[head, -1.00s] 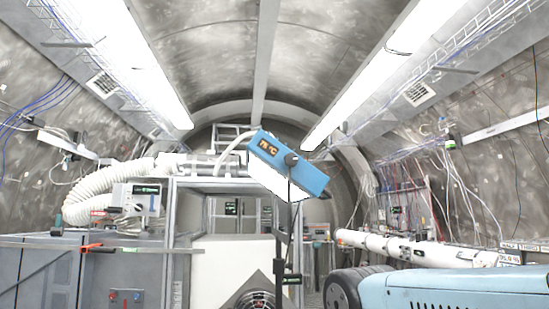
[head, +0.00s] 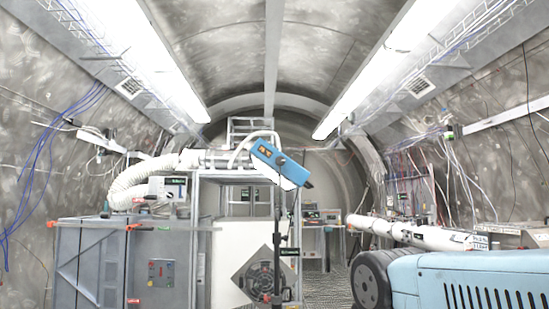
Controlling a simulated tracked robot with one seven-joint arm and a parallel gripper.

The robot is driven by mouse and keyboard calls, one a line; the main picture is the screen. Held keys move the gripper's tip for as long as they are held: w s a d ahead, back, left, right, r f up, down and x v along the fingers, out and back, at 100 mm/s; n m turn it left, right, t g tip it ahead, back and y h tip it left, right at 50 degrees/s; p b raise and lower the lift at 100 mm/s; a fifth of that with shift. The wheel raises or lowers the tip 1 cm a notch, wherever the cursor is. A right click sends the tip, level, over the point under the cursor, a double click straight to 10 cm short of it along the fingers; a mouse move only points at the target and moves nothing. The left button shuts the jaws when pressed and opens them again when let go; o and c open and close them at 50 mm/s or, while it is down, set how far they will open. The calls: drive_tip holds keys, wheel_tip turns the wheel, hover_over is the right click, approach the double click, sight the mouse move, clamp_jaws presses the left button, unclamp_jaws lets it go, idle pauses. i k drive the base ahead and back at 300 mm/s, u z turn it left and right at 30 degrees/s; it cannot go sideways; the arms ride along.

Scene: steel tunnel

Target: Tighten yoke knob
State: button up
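A blue-and-white box-shaped lamp head (head: 278,163) with a small orange display hangs tilted near the middle of the head view, its right end lower. A small dark round knob (head: 280,160) shows on its blue side; I take this for the yoke knob, but cannot tell how tight it is. A thin dark stand (head: 276,235) rises below the lamp head. My gripper is not in view, and nothing touches the knob.
A grey cabinet (head: 92,262) with orange-ended clamp bars stands at left. A metal frame with a white panel (head: 228,262) and a fan (head: 262,282) stands behind the stand. A blue machine with a black wheel (head: 372,282) fills the lower right. Some open floor (head: 325,290) lies between.

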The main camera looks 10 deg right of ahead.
sight(280, 160)
drive_tip(key=u, duration=0.55)
drive_tip(key=k, duration=0.1)
drive_tip(key=u, duration=0.2)
drive_tip(key=i, duration=1)
drive_tip(key=z, duration=0.05)
